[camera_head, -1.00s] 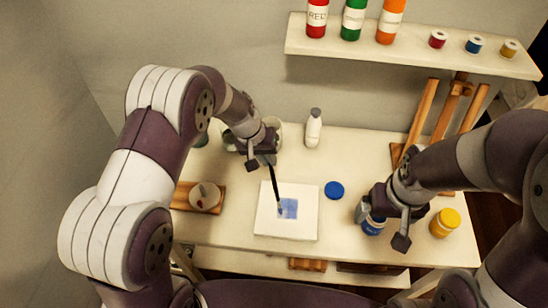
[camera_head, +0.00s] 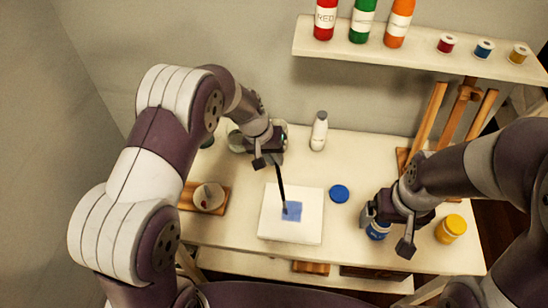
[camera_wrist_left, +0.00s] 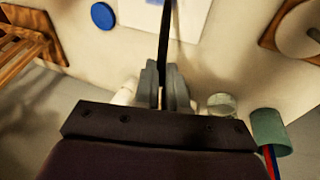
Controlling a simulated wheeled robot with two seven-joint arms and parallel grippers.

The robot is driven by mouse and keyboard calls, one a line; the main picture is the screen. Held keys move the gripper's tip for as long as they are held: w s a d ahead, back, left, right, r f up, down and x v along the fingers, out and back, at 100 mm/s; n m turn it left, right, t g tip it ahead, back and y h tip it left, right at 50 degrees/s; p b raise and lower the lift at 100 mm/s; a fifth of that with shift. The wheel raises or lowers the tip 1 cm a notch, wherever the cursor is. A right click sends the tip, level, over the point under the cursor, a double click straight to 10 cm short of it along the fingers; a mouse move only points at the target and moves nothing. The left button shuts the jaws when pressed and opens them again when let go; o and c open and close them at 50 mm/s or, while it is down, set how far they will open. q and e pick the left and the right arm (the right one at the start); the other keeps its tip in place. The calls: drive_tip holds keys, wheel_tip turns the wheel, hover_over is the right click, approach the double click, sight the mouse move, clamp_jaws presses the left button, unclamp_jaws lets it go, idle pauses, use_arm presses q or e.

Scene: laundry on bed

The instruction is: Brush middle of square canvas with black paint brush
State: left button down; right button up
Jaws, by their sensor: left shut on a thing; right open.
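The square white canvas (camera_head: 270,226) lies flat on the white table, with a blue painted patch (camera_head: 292,212) around its middle. My left gripper (camera_head: 268,158) is shut on the black paint brush (camera_head: 280,185), whose tip points down at the blue patch. In the left wrist view, the brush (camera_wrist_left: 166,45) runs from between the left gripper's fingers (camera_wrist_left: 164,85) toward the canvas (camera_wrist_left: 190,15). My right gripper (camera_head: 390,228) is open beside the blue paint jar (camera_head: 377,232); its arm partly hides the jar.
A blue lid (camera_head: 339,193) lies right of the canvas. A yellow jar (camera_head: 451,228) stands near the right edge. A white bottle (camera_head: 319,131) stands at the back. A bowl (camera_head: 208,197) on a wooden board is at left. A shelf (camera_head: 420,58) with paints hangs above.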

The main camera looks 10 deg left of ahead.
use_arm(q)
drive_tip(key=shift+w+f, duration=0.1)
drive_tip(key=shift+w, duration=0.2)
wheel_tip(320, 180, up, 7)
drive_tip(key=p, duration=0.5)
